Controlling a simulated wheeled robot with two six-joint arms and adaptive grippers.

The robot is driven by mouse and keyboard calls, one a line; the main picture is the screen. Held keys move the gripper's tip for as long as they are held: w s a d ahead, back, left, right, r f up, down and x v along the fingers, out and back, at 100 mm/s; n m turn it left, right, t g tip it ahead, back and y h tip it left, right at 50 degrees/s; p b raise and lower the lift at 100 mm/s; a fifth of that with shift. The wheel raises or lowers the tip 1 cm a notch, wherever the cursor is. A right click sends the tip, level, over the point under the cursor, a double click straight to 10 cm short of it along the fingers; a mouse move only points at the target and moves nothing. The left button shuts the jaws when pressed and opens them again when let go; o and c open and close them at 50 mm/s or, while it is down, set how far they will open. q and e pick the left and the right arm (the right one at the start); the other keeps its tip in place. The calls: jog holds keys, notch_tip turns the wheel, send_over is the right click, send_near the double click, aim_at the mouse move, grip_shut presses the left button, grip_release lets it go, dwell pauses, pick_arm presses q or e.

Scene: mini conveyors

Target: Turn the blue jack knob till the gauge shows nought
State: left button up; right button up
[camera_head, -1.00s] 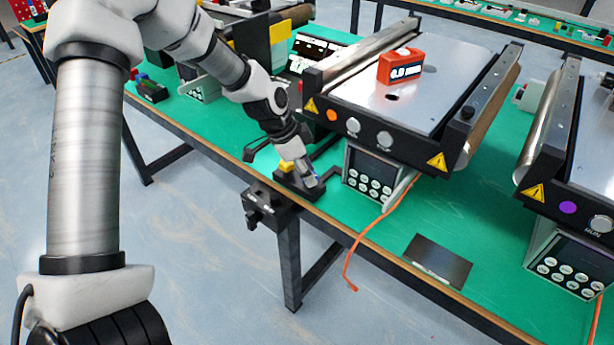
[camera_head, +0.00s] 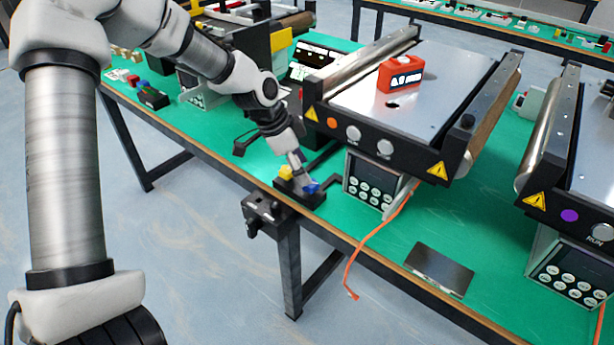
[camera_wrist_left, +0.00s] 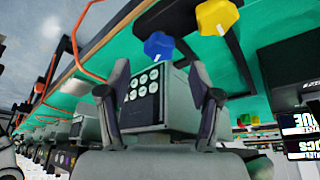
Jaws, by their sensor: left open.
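The blue knob (camera_head: 311,187) sits on a black jack block (camera_head: 298,196) at the table's front edge, beside a yellow knob (camera_head: 286,172). My left gripper (camera_head: 297,160) is open and empty, just above and behind the blue knob. In the left wrist view the two fingers (camera_wrist_left: 158,88) stand wide apart, with the blue knob (camera_wrist_left: 159,46) beyond their tips, roughly between them and apart from them. The yellow knob (camera_wrist_left: 217,16) is off to the right there. The red gauge (camera_head: 400,77) stands on the conveyor plate; its white digits are too blurred to read. My right gripper is out of view.
The conveyor (camera_head: 440,100) stands right of the jack, with a grey keypad box (camera_head: 369,182) under it. An orange cable (camera_head: 372,240) hangs over the table edge. A dark flat plate (camera_head: 440,269) lies on the green tabletop, which is otherwise clear there.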

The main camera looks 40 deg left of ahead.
pick_arm(q)
jog(key=v, duration=0.7)
jog(key=shift+s+r, duration=0.15)
jog(key=shift+r, duration=0.2)
jog(key=shift+a, duration=0.15)
jog(key=s+d+f+g+y, duration=0.1)
jog(key=s+d+f+g, duration=0.1)
jog(key=s+f, duration=0.35)
jog(key=s+d+f+g+p, duration=0.1)
jog(key=s+d+f+g, duration=0.15)
jog(key=f, duration=0.65)
jog(key=s+d+f+g+y, duration=0.1)
jog(key=s+f+g, duration=0.1)
jog(key=s+f, duration=0.4)
jog(key=s+d+f+n+p, duration=0.1)
jog(key=s+d+f+n, duration=0.25)
jog(key=s+f, duration=0.35)
jog(key=s+d+f+n, duration=0.2)
jog(key=s+d+f, duration=0.3)
jog(key=s, duration=0.5)
jog(key=w+a+n+t+y, duration=0.1)
jog(key=w+n+t, duration=0.2)
jog(key=w+n, duration=0.1)
jog(key=shift+w+a+f, duration=0.25)
jog(key=shift+w+f, duration=0.15)
jog(key=shift+w, duration=0.5)
